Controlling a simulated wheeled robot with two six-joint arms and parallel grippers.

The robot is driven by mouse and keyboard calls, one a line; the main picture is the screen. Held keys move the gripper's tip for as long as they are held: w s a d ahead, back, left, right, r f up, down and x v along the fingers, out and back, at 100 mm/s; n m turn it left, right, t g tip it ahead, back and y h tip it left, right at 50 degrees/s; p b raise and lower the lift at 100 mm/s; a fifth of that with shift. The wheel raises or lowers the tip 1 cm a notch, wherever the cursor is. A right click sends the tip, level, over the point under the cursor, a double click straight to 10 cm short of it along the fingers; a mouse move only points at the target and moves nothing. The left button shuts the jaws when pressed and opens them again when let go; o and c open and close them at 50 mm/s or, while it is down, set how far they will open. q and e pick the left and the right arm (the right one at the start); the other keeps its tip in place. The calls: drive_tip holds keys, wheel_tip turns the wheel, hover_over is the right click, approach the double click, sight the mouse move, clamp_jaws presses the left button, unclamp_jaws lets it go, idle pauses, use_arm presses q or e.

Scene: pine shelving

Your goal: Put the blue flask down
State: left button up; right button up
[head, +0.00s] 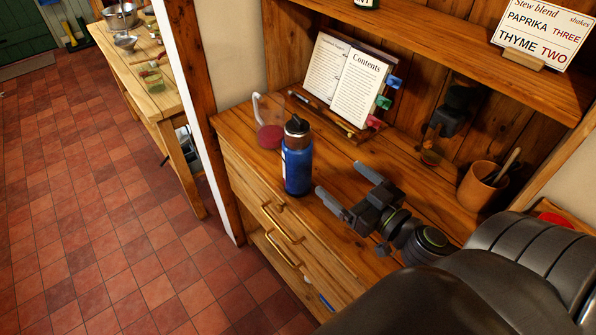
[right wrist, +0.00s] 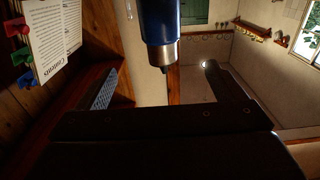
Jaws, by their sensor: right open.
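The blue flask (head: 298,168) with a black cap stands upright on the wooden counter (head: 345,225), near its front edge. There is a gap between fingertips and flask. My left gripper is not in view.
A glass jug (head: 269,125) with red contents stands just behind the flask. An open book (head: 345,85) leans on a stand at the back. A brown pot (head: 480,187) with utensils and a dark object (head: 457,108) are further right. Drawers with brass handles (head: 282,222) lie below the counter.

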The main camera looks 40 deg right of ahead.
drive_tip(key=f, duration=0.1)
drive_tip(key=p, duration=0.4)
approach(308, 155)
drive_tip(key=shift+w, duration=1.4)
drive_tip(key=w, duration=0.2)
drive_tip(key=w+b, duration=0.1)
drive_tip(key=w, duration=0.4)
drive_tip(key=shift+a+b, duration=0.3)
drive_tip(key=shift+a, duration=0.05)
drive_tip(key=shift+w+a+r, duration=0.1)
drive_tip(key=shift+w+r, duration=0.1)
drive_tip(key=shift+w, duration=0.4)
drive_tip(key=w, duration=0.1)
drive_tip(key=w+p, duration=0.1)
drive_tip(key=w, duration=0.1)
drive_tip(key=shift+w+a+r, duration=0.15)
drive_tip(key=shift+w, duration=0.6)
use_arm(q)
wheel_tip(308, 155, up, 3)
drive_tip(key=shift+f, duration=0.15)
